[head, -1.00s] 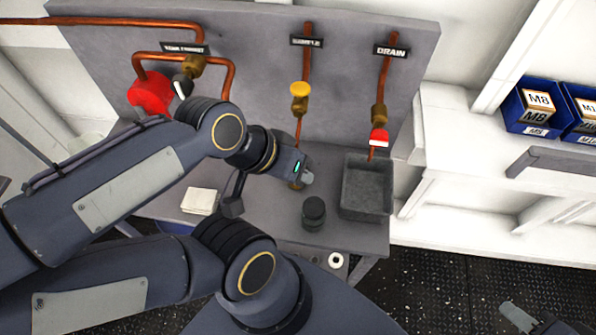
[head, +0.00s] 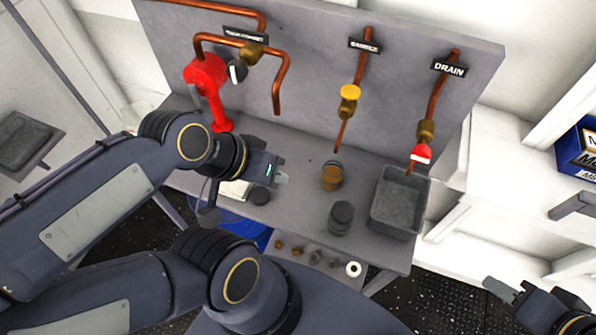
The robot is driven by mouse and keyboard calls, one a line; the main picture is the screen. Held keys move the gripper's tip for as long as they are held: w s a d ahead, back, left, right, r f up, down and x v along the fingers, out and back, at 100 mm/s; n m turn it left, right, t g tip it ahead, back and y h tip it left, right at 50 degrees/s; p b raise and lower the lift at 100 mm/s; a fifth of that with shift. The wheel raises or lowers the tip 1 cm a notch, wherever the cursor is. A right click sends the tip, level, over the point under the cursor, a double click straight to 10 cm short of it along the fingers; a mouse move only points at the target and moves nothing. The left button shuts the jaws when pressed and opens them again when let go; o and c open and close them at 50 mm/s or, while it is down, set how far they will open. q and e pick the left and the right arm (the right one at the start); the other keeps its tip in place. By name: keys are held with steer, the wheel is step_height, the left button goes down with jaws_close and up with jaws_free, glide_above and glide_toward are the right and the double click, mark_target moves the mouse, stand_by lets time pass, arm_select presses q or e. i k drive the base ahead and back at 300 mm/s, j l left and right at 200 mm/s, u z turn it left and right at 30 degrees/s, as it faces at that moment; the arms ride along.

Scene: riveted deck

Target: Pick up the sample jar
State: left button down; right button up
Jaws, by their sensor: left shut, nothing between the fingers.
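A small jar with amber-brown contents (head: 331,177), likely the sample jar, stands upright on the grey bench (head: 290,150), below the tap marked SAMPLE (head: 349,93). A dark, black-topped container (head: 341,219) stands nearer the bench's front edge. My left gripper (head: 284,179) is shut and empty, left of the amber jar and apart from it. A dark round lid-like piece (head: 260,195) lies on the bench just below this gripper. My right gripper (head: 503,290) is at the lower right, away from the bench; its finger gap is unclear.
A grey open basin (head: 383,222) sits under the DRAIN tap (head: 421,153), right of the jars. A red device (head: 207,80) stands at the back left. Folded white cloth (head: 235,188) lies by my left gripper. Small fittings and a white roll (head: 353,269) lie below the front edge.

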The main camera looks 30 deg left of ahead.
mark_target(333, 174)
steer(key=u, duration=0.7)
steer(key=j, duration=0.6)
steer(key=i+j, duration=0.1)
steer(key=j, duration=0.5)
steer(key=u, duration=0.05)
